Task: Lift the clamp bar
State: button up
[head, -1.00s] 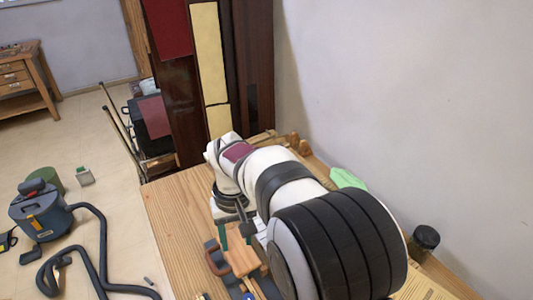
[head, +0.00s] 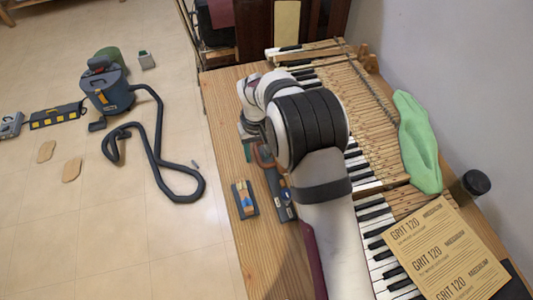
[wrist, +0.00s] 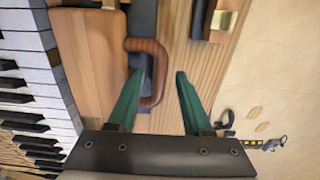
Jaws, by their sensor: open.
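A brown D-shaped handle (wrist: 158,75) sits beside a dark bar (wrist: 143,18) in the wrist view; I take these to be the clamp bar. In the head view the brown handle (head: 264,156) is partly covered by my arm. My gripper (wrist: 160,74) is open, with green fingers. In the wrist view the left fingertip appears within the handle loop and the right fingertip is to the right of the handle. Nothing shows clamped between them, and their height above the handle is unclear. A wooden block (wrist: 90,55) lies left of the handle.
Piano keys (wrist: 35,65) lie left of the block in the wrist view. A green cloth (head: 416,140), a dark jar (head: 472,184) and sandpaper sheets (head: 447,245) are at the right.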

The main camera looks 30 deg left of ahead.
jog(key=shift+c, duration=0.2)
grip_shut()
jog(key=shift+w+d+r, duration=0.1)
jog(key=shift+r, duration=0.5)
jog(key=shift+w+d+r, duration=0.1)
jog(key=shift+r, duration=0.6)
jog(key=shift+w+d+r, duration=0.15)
jog(key=shift+w+r, duration=0.05)
jog(key=shift+r, duration=0.3)
jog(key=shift+w+d+r, duration=0.15)
jog(key=shift+r, duration=0.4)
